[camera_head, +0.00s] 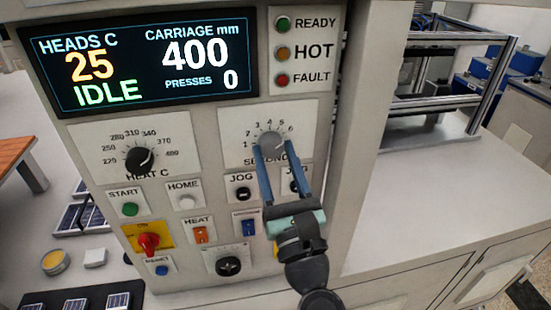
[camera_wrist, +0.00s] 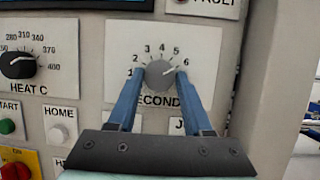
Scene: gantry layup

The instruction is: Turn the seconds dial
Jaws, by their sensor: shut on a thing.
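The seconds dial (camera_wrist: 160,74) is a round grey knob on a white plate, with numbers from 1 to 6 in view around it. Its pointer mark is turned to the right, near the 6. In the head view the dial (camera_head: 270,142) sits below the display, right of the black heat dial (camera_head: 139,159). My gripper (camera_wrist: 160,82) has its two blue fingers on either side of the grey knob, shut on it. The fingers hide part of the label below the dial.
The display (camera_head: 140,62) reads heads 25, IDLE, carriage 400, presses 0. Ready, hot and fault lamps (camera_head: 284,52) are at its right. Jog buttons (camera_head: 243,193) lie close below the dial, partly behind my fingers. A red and yellow switch (camera_head: 148,241) is lower left.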

